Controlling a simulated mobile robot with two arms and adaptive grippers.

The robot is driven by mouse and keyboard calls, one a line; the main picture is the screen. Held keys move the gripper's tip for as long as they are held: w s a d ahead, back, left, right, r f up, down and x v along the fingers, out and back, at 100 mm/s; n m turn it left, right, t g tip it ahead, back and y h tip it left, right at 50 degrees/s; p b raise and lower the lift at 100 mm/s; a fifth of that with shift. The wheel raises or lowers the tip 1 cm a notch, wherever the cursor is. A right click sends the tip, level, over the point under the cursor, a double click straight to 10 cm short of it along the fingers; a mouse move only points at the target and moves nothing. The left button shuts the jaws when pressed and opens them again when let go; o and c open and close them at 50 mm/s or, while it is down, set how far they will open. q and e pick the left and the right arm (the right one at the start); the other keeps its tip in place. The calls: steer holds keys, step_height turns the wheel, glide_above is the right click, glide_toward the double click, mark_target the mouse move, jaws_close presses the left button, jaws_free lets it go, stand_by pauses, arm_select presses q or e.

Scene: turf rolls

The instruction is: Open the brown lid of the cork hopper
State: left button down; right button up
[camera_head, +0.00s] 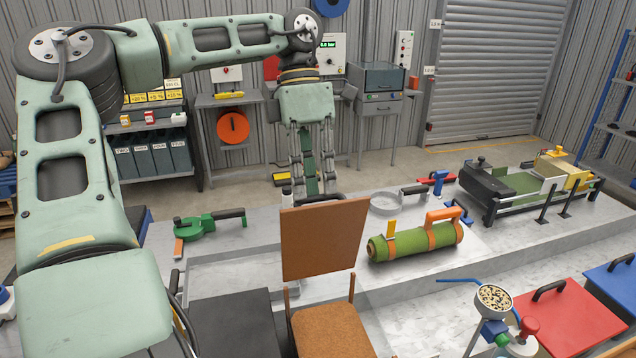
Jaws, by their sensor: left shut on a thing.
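The brown lid (325,240) stands nearly upright at the back of the cork hopper (352,300), in the middle foreground. The hopper's mouth is uncovered and brown cork (332,332) shows inside it. My left gripper (316,188) reaches down from above behind the lid's top edge. It is shut on the lid's dark handle (334,197), which is partly hidden by the lid. The fingertips are partly hidden too. My right gripper is not in view.
A dark lid (235,325) lies left of the hopper. A strapped green turf roll (415,242) lies on the bench to the right. A cup of granules (493,299), a red lid (570,322) and a blue lid (615,285) are at front right. A green tool (208,222) lies left.

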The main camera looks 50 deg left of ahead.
arm_select(q)
steer(key=shift+w+a+f+g+h, duration=0.15)
steer(key=shift+a+f+g+h, duration=0.15)
steer(key=shift+a+f, duration=0.4)
steer(key=shift+w+a+f+g+h, duration=0.1)
steer(key=shift+a+f+g+h, duration=0.15)
steer(key=shift+a+f, duration=0.4)
steer(key=shift+d+f, duration=0.1)
steer(key=shift+d, duration=0.05)
steer(key=c, duration=2.2)
jaws_free()
steer(key=o, duration=0.3)
steer(key=shift+w+a+f+p, duration=0.15)
steer(key=shift+w+a, duration=0.2)
steer(key=shift+w, duration=0.15)
steer(key=shift+w+a+f+p, duration=0.15)
steer(key=shift+w+a, duration=0.15)
steer(key=shift+w, duration=0.2)
steer(key=shift+o, duration=0.2)
steer(key=v, duration=0.7)
steer(key=shift+s+r, duration=0.2)
steer(key=shift+r, duration=0.25)
steer(key=shift+w+a+f, duration=0.1)
